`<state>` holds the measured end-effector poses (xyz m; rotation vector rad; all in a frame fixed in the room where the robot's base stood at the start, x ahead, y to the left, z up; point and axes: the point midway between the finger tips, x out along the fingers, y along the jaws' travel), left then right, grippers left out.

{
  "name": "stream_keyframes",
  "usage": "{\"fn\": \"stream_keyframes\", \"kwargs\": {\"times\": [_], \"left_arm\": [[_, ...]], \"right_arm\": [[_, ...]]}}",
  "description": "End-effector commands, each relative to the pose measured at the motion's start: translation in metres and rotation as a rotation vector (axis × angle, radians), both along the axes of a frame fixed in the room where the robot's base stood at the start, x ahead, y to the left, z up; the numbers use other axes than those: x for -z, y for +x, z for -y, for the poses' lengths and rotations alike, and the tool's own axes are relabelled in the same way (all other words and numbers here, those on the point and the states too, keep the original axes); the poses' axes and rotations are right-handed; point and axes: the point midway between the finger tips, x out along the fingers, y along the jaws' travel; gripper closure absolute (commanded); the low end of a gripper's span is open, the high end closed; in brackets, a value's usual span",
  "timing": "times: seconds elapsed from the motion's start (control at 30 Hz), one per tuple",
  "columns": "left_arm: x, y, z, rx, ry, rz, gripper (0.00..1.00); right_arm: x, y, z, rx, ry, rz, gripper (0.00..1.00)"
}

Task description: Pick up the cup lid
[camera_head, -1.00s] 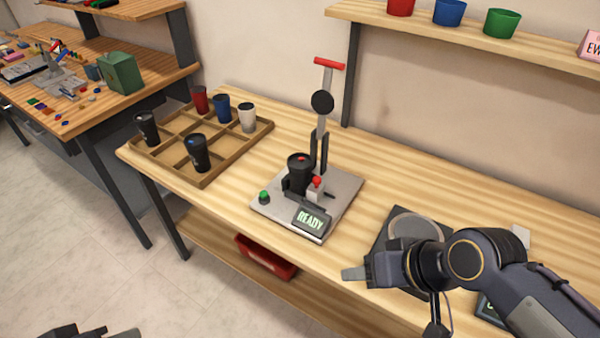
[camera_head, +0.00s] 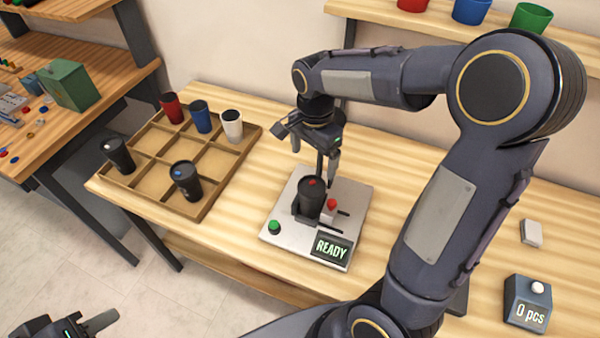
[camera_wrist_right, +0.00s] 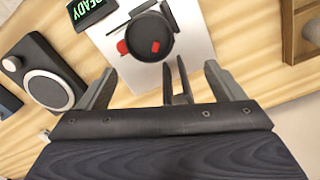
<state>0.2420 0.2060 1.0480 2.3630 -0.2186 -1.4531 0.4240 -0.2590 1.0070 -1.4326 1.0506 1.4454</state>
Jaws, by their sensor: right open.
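A black cup (camera_head: 308,210) stands upright on the marker's light base plate (camera_head: 277,218). Its black lid (camera_head: 312,185) has a red mark on top; it also shows in the right wrist view (camera_wrist_right: 155,46). My right gripper (camera_head: 314,157) is open and empty, pointing down above and behind this cup. In the right wrist view its fingers (camera_wrist_right: 160,86) are spread, with dark uprights of the machine between them in the picture and the cup beyond. My left gripper (camera_head: 72,326) is partly in view at the bottom left; its jaw state is unclear.
A wooden divided tray (camera_head: 205,205) holds several cups at the left. The marker has a READY display (camera_head: 332,248), a red knob (camera_head: 331,204) and a green button (camera_head: 274,227). A "0 pcs" counter (camera_head: 527,304) stands at the right. My right arm hides much of the bench.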

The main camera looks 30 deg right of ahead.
Motion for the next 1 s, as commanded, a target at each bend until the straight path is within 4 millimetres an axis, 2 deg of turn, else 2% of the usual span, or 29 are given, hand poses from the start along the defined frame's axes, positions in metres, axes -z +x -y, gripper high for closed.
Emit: {"fn": "stream_keyframes", "kwargs": {"times": [0.6,0.87,1.0], "left_arm": [[-0.007,0.0,0.0,0.0,0.0,0.001,0.64],[-0.007,0.0,0.0,0.0,0.0,0.001,0.64],[-0.007,0.0,0.0,0.0,0.0,0.001,0.64]], "right_arm": [[0.073,-0.011,-0.005,0.001,0.0,-0.003,0.12],[0.076,-0.01,-0.005,0.001,0.001,0.0,0.12],[0.076,-0.01,-0.005,0.001,0.001,0.001,0.27]]}}
